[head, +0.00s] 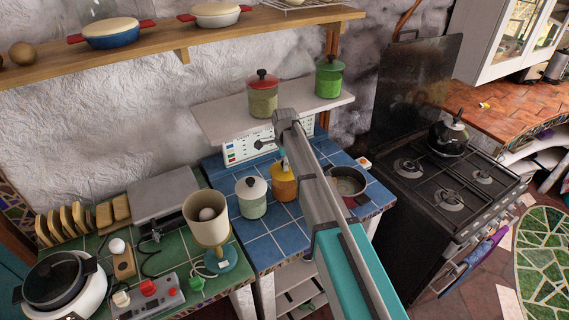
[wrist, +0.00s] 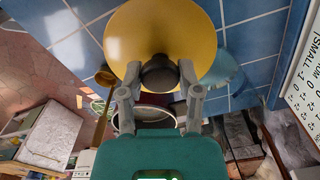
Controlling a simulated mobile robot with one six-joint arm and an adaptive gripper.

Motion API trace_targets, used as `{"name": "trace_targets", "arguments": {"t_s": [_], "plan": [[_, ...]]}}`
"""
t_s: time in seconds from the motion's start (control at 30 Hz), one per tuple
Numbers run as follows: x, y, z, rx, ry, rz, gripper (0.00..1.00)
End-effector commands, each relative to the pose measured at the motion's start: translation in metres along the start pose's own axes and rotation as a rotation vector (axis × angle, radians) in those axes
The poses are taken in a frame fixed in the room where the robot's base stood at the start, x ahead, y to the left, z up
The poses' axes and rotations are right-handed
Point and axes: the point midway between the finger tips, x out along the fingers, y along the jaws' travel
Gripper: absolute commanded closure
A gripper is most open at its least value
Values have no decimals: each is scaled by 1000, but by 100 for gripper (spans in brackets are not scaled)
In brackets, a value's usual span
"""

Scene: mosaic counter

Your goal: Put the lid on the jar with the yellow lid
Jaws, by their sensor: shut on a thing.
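The yellow jar (head: 283,186) stands upright on the blue-tiled counter in the head view, partly behind my arm. In the wrist view the yellow lid (wrist: 125,30) fills the top middle, with its dark round knob between the fingertips. My gripper (wrist: 160,75) is shut on the lid's knob. In the head view my gripper is mostly hidden, with a small teal part showing just above the jar. The lid hides what lies under it in the wrist view, so I cannot tell whether it touches the jar.
A pale green jar with a white lid (head: 251,196) stands close left of the yellow jar. A pot (head: 348,180) is to the right, beside the stove (head: 440,185). A shelf (head: 215,119) with red-lidded (head: 262,97) and green (head: 329,78) jars is behind. A lamp (head: 206,222) stands front left.

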Motion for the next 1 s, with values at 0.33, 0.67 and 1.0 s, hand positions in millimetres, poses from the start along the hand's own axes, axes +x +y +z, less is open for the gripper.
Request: {"name": "trace_targets", "arguments": {"t_s": [0.33,0.67,1.0], "plan": [[2,0,0,0,0,0,100],[2,0,-1,1,0,0,100],[2,0,-1,1,0,0,15]]}}
